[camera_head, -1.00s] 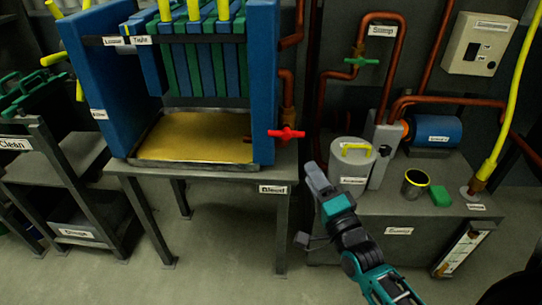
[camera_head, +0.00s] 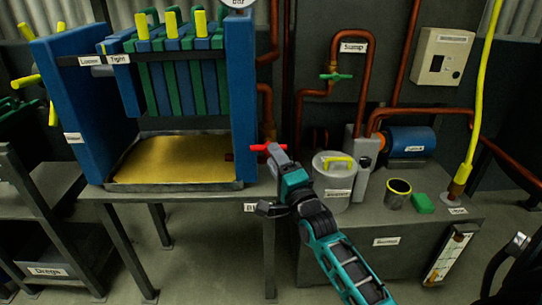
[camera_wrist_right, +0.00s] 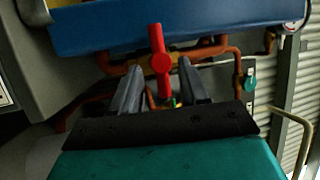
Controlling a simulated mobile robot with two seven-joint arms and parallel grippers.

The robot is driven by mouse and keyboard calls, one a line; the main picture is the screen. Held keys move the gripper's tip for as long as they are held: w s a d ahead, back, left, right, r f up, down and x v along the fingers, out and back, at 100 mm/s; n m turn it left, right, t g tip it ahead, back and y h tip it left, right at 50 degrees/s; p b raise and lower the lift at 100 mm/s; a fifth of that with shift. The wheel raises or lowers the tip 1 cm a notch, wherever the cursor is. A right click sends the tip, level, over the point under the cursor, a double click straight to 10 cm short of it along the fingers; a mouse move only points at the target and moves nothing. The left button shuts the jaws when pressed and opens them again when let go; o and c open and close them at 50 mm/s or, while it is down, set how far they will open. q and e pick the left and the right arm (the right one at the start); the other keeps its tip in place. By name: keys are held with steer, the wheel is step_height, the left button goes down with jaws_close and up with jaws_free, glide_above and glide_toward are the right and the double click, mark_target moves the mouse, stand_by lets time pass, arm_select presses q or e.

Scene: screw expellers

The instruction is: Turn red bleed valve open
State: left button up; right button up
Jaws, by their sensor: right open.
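The red bleed valve handle (camera_head: 262,148) sits on the copper pipe beside the right blue post of the press, above the table's right end. In the right wrist view the red handle (camera_wrist_right: 159,62) stands between the two finger tips, slightly beyond them. In the right wrist view my right gripper (camera_wrist_right: 160,85) is open, with a finger on each side of the handle. I cannot tell whether they touch. My left gripper is not in view.
The blue and green press (camera_head: 185,75) with a yellow tray stands left of the valve. A lidded grey pot (camera_head: 332,192), a cup (camera_head: 397,193) and a green block (camera_head: 423,204) stand on the bench at right. A green valve (camera_head: 336,77) is on the pipe above.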

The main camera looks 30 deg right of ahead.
steer(key=shift+x, duration=1.4)
jaws_close()
